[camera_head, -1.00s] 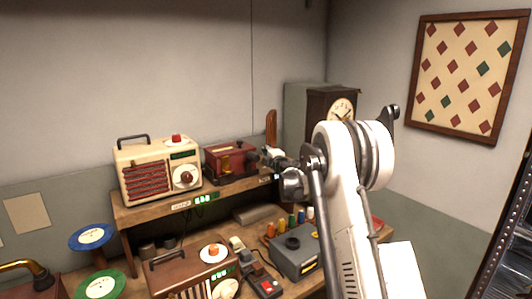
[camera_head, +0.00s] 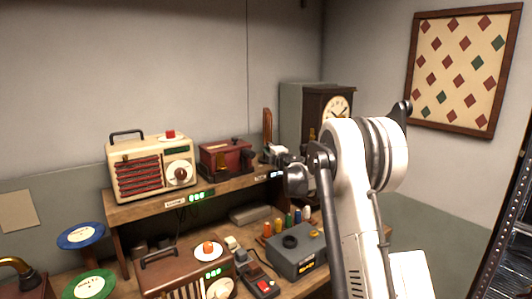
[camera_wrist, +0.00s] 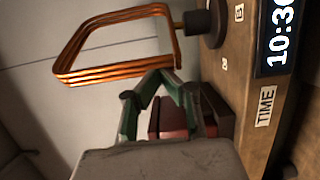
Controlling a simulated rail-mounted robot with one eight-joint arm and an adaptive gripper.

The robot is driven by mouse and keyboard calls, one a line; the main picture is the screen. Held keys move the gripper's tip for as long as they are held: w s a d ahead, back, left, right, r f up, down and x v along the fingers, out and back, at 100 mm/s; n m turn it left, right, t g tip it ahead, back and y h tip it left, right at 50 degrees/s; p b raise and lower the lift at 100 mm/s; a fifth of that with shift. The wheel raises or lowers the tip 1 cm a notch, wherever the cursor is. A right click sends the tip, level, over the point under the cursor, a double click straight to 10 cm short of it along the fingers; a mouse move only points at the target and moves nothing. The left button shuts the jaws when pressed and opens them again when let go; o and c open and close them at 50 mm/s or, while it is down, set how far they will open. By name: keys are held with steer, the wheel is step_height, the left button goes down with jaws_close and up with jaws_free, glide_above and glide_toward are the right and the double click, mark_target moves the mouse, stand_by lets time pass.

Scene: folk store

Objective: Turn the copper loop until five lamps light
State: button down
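The copper loop (camera_wrist: 85,43), a rounded rectangle of several turns, sticks out left from a dark round mount (camera_wrist: 205,25) in the wrist view. My gripper (camera_wrist: 162,76) has its green and dark fingers angled in towards the loop's lower bar. The tips overlap that bar in the picture. I cannot tell if they touch or pinch it. In the head view my gripper (camera_head: 290,165) is beside the upper shelf's right end. I cannot identify five lamps in either view.
A red box (camera_head: 224,157) and a cream radio (camera_head: 150,168) stand on the upper shelf. A clock (camera_head: 328,108) is behind my arm. Below are a brown radio (camera_head: 180,270), a grey box (camera_head: 296,252) and several coloured spools. A digital display (camera_wrist: 279,35) is near the loop.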

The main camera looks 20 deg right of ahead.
steer(key=shift+d, duration=0.15)
steer(key=shift+s+d, duration=0.15)
steer(key=shift+s, duration=0.4)
steer(key=s+d+b, duration=0.1)
steer(key=s+b, duration=0.1)
steer(key=s, duration=0.6)
steer(key=shift+s+d, duration=0.25)
steer(key=shift+s, duration=0.1)
